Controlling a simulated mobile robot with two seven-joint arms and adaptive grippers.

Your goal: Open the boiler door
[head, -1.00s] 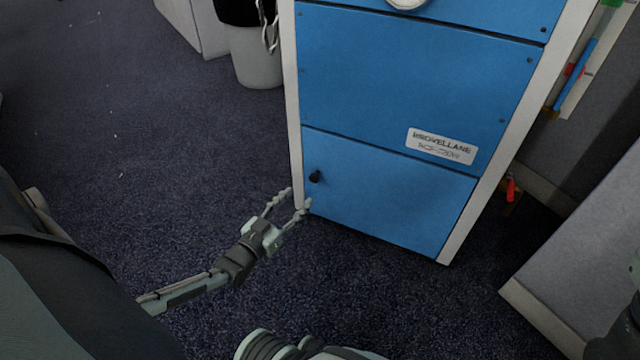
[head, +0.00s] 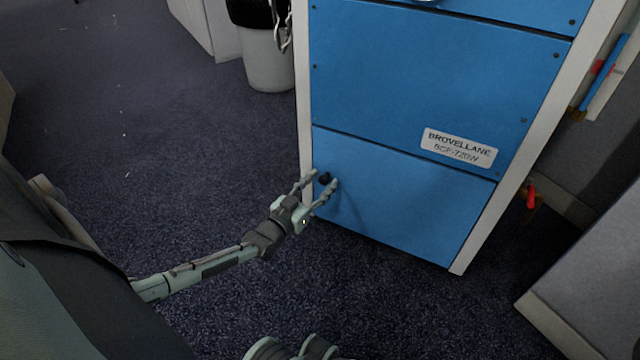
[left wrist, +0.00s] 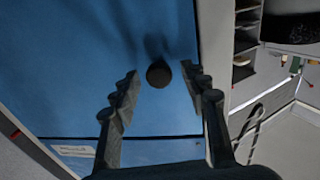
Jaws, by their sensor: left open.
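The boiler is a tall blue cabinet with white side edges (head: 304,85) and a label plate (head: 459,148). Its lower blue door (head: 410,202) is closed flush with the front. A small black knob (head: 325,178) sits at the door's upper left; it also shows in the left wrist view (left wrist: 158,73). My left gripper (head: 325,179) is open, with its fingertips on either side of the knob. In the left wrist view the fingers (left wrist: 160,80) show gaps on both sides of the knob, nearer its right. My right gripper is not identifiable in view.
A grey bin (head: 268,58) with a black liner stands behind the boiler's left side. A grey panel (head: 590,285) stands at the right. Red and blue fittings (head: 531,197) hang right of the boiler. Carpet at the left is clear.

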